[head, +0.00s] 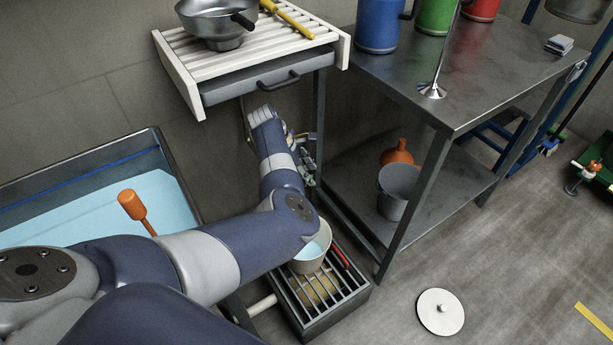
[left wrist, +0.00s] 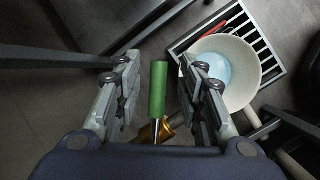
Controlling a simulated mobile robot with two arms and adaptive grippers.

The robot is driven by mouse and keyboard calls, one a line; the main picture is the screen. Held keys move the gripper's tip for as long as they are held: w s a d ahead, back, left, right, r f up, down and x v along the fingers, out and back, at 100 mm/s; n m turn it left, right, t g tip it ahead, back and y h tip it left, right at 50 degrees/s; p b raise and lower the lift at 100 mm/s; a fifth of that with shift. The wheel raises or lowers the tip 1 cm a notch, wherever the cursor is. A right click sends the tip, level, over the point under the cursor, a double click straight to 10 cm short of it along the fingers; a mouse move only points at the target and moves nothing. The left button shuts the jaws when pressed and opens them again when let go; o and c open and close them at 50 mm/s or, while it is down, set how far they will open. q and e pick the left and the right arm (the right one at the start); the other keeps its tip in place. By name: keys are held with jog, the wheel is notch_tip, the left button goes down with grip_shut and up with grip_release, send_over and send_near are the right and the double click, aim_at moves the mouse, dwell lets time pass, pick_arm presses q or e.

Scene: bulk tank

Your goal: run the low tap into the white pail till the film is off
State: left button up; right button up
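The white pail (head: 306,267) stands on a slatted drain box, partly hidden by my left arm in the head view. Pale blue liquid shows inside it. In the left wrist view the pail (left wrist: 251,78) is right of my fingers. The low tap is in that view too, with a green lever (left wrist: 158,88) and a brass body (left wrist: 152,131). My left gripper (left wrist: 157,72) is open, with a finger on each side of the lever and gaps between. In the head view my left gripper (head: 304,158) is partly hidden by its wrist. No running stream can be made out. My right gripper is out of view.
The drain box (head: 318,325) has a red item on its slats. A tank (head: 90,215) of pale blue liquid with an orange-handled tool (head: 132,204) is at left. A metal bench (head: 480,75) stands close right of the gripper. A round white lid (head: 440,312) lies on the floor.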

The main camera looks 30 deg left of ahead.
pick_arm(q)
jog(key=shift+w+d+f, duration=0.15)
jog(key=shift+w+f, duration=0.05)
jog(key=shift+f, duration=0.25)
grip_shut()
